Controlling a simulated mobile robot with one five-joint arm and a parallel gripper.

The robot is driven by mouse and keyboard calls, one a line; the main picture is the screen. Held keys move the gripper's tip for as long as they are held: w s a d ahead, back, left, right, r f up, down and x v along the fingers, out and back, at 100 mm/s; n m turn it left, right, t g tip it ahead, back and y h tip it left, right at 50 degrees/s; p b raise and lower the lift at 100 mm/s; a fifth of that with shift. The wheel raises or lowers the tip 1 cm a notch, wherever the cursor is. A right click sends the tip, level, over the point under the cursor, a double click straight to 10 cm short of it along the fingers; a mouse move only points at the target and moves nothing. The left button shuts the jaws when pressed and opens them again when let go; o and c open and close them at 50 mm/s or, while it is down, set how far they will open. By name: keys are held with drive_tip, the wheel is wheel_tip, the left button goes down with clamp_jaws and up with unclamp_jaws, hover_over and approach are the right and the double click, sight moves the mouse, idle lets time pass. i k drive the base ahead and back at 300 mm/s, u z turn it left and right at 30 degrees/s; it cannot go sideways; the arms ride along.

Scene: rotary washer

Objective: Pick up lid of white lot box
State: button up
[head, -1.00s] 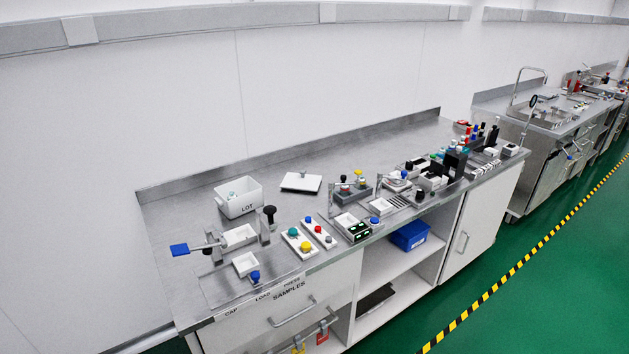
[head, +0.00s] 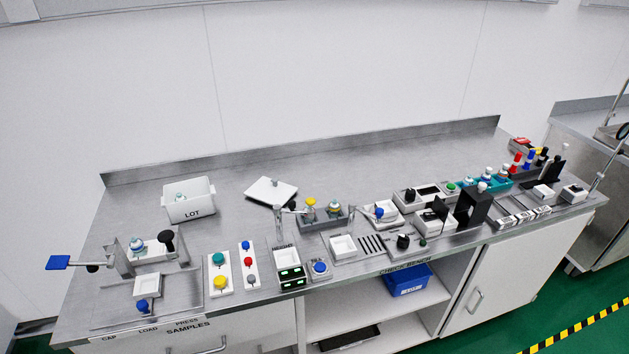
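The white lot box (head: 189,204) stands open on the left part of the steel bench, with "LOT" on its front. A small vial with a pale teal part shows inside it. A flat white lid (head: 270,191) with a small grey knob on top lies on the bench to the right of the box, apart from it and turned at an angle. My gripper is not in view.
The steel bench (head: 380,153) is clear behind the box and lid. A blue bin (head: 407,280) sits on the shelf below.

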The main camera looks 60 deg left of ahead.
sight(271, 191)
drive_tip(key=i, duration=1.55)
drive_tip(key=u, duration=4.55)
drive_tip(key=i, duration=0.95)
